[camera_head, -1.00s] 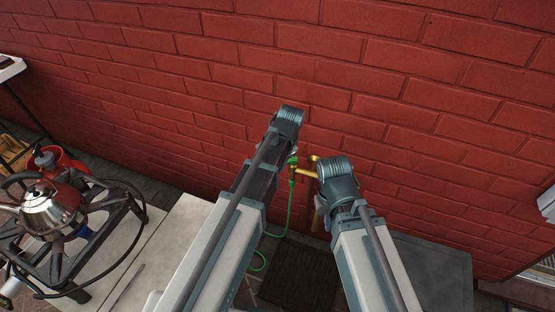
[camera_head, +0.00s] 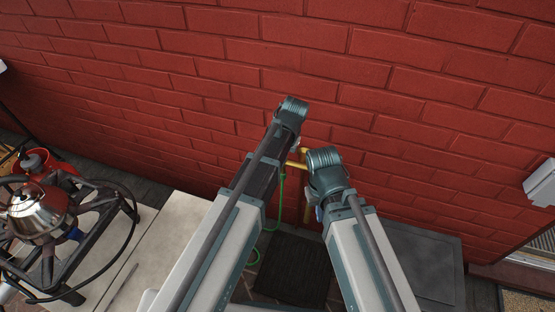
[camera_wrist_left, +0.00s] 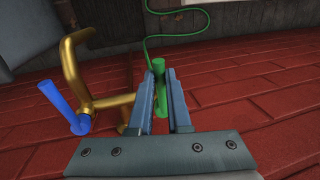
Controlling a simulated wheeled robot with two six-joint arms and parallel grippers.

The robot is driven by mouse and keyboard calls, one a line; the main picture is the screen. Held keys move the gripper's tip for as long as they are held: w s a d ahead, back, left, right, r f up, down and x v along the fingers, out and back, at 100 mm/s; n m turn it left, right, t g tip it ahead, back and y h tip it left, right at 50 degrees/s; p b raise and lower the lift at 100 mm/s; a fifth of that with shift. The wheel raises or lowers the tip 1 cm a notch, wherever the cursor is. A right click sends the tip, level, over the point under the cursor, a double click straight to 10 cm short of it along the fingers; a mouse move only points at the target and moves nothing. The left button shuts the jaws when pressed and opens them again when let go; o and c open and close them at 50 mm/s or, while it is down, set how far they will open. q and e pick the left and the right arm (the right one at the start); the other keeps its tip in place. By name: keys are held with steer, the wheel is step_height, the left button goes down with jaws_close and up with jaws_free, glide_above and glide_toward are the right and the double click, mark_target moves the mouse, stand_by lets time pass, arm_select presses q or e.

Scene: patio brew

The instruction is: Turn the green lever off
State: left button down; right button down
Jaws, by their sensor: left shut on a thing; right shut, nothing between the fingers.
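The green lever (camera_wrist_left: 159,67) stands between the two fingers of my left gripper (camera_wrist_left: 160,80) in the left wrist view, and the gripper is shut on it. The brass tap (camera_wrist_left: 75,60) is just left of it there, with a blue lever (camera_wrist_left: 62,105) on its side. In the head view the brass pipe (camera_head: 310,151) shows between my arms, and my left arm hides the green lever. My right gripper (camera_head: 319,205) is to the right of the pipe, shut and empty, its fingers mostly hidden by its own wrist.
A red brick wall (camera_head: 400,120) stands close behind the tap. A green hose (camera_head: 280,200) hangs below it. A kettle (camera_head: 38,212) sits on a black burner stand (camera_head: 105,218) at left, beside a pale counter (camera_head: 165,250). A grey box (camera_head: 425,265) stands at right.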

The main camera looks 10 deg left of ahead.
stand_by(0.3)
arm_select(q)
steer(key=c, duration=0.9)
jaws_free()
steer(key=d+r+p, duration=0.1)
steer(key=r+p, duration=0.8)
steer(key=d+r+p, duration=0.1)
steer(key=r+p, duration=0.3)
steer(key=shift+s+d+r+p, duration=0.25)
steer(key=shift+d+p, duration=0.05)
steer(key=shift+d, duration=0.05)
steer(key=shift+m+g+h, duration=0.3)
steer(key=shift+m+h, duration=0.2)
steer(key=shift+m, duration=0.2)
steer(key=s+r+p, duration=0.2)
steer(key=s, duration=0.3)
steer(key=s+r+p, duration=0.3)
steer(key=s, duration=0.3)
steer(key=s+r+p, duration=0.2)
steer(key=s+p, duration=0.1)
steer(key=s, duration=0.3)
steer(key=shift+s+a+r, duration=0.15)
steer(key=shift+s+r, duration=0.1)
steer(key=shift+r, duration=0.15)
